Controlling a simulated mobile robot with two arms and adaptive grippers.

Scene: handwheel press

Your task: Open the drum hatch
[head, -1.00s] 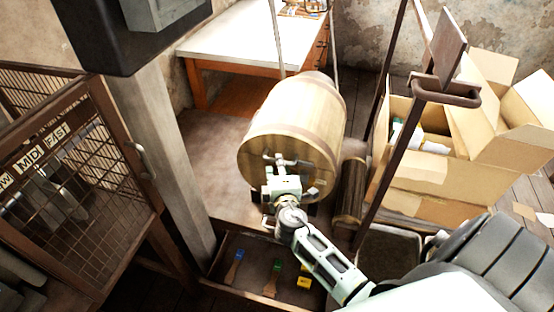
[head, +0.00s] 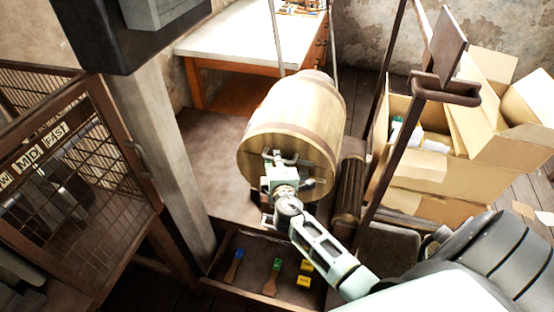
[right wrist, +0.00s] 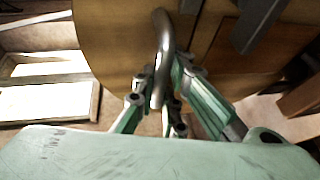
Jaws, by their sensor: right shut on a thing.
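The drum (head: 292,108) is a wooden barrel lying on its side, with its flat end facing me. The outline of a hatch panel shows on that end in the right wrist view (right wrist: 215,45); I see no clear gap at its edge. A bent grey metal handle (right wrist: 163,32) stands out from the drum end. My right gripper (head: 274,164) is at the drum's end face. In the right wrist view its green fingers (right wrist: 165,84) are closed around the lower part of the handle. The gripper and wrist hide part of the drum end. My left gripper is not in view.
A mesh cage door (head: 85,170) and a grey post (head: 160,150) stand left. A shallow tray (head: 240,242) with coloured-ended tools lies below the drum. Open cardboard boxes (head: 420,165) and a dark metal frame (head: 385,140) stand right. A white-topped table (head: 225,45) is behind.

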